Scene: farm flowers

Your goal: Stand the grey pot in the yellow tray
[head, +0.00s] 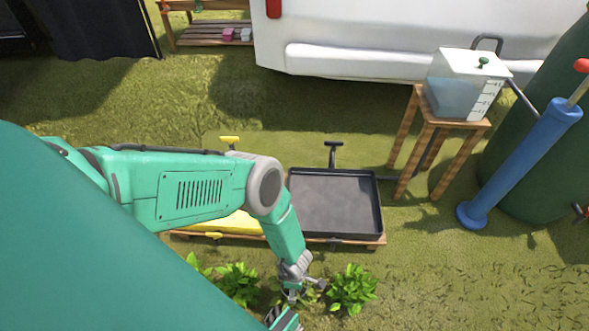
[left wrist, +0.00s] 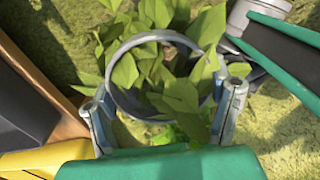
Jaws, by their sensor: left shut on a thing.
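The grey pot (left wrist: 150,103) shows in the left wrist view as a round grey rim and wall around a leafy green plant. My left gripper (left wrist: 165,118) is shut on it, one finger at each side of the pot. In the head view my left gripper (head: 305,290) is low among leafy plants in front of the trays, and the pot is mostly hidden there. The yellow tray (head: 238,222) is partly covered by my left arm; its yellow edge also shows at lower left in the left wrist view (left wrist: 40,161). My right gripper cannot be made out clearly.
A black tray (head: 335,205) sits right of the yellow one on a wooden base. Leafy plants (head: 352,289) stand in front. A wooden stand (head: 440,120) with a water container (head: 462,85) and a blue pump (head: 520,165) are at right. Grass is open behind the trays.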

